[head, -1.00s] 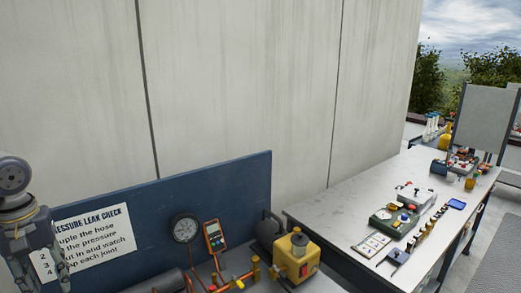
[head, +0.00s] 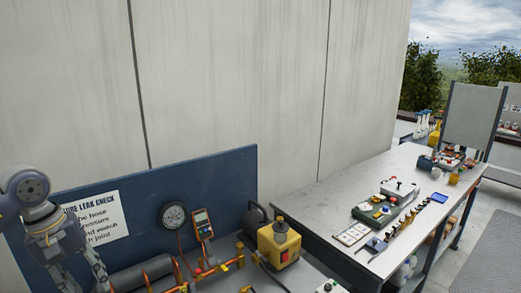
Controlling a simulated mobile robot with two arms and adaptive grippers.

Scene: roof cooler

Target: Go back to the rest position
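My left gripper (head: 82,278) hangs at the lower left of the head view, in front of the blue back panel and its white sign. Its two fingers stand apart and point down; their tips run to the bottom edge of the picture. I see nothing between them. My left wrist hides part of the sign. My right gripper is not in view.
The blue panel (head: 225,172) backs a bench with a round gauge (head: 174,216), a meter (head: 202,224), copper pipework and a yellow pump unit (head: 278,245). A white-topped table (head: 330,205) with instruments stands to the right. Grey floor (head: 480,235) lies open at far right.

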